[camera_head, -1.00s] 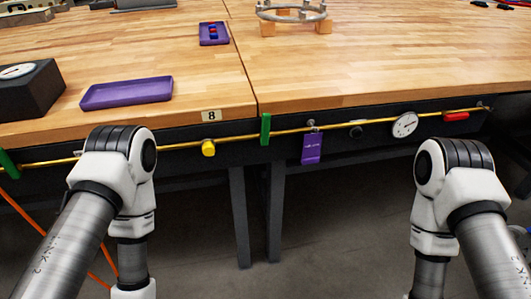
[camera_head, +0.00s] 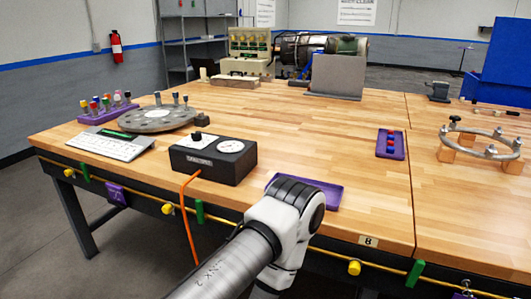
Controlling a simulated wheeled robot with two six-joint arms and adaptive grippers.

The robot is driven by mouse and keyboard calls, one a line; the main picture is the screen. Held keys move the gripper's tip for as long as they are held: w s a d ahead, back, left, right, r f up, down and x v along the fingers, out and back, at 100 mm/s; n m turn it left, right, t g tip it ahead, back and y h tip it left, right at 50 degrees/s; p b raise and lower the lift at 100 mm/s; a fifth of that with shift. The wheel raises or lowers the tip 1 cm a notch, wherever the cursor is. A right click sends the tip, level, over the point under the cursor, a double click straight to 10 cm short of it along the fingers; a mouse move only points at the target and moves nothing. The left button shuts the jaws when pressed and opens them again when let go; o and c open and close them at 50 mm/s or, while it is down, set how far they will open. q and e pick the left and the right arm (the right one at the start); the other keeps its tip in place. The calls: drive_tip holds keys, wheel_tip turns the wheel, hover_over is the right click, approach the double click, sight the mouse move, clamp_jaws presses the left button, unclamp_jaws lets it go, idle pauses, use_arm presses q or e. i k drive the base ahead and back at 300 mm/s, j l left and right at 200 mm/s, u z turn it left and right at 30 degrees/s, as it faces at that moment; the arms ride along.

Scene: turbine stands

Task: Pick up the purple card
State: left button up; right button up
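A purple card (camera_head: 116,194) with a pale mark hangs on the dark front edge of the table at the left, below the white keyboard. At the bottom right edge, only the top of another purple tag (camera_head: 464,294) shows under its hook; the rest is cut off. My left arm reaches up from the bottom middle, and its bent joint covers part of the table edge. Neither of my grippers is in view, and my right arm is not seen.
A black box with a dial (camera_head: 213,158), a purple tray (camera_head: 328,197) and a small purple tray with red and blue pieces (camera_head: 400,147) lie on the table. A yellow pipe (camera_head: 235,224) with valves runs along the front. The middle tabletop is clear.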

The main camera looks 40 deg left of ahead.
sight(115, 191)
drive_tip(key=u, duration=2.3)
drive_tip(key=i+j+z, duration=0.25)
drive_tip(key=z, duration=0.2)
drive_tip(key=i+j+z, duration=0.15)
drive_tip(key=j+z, duration=0.3)
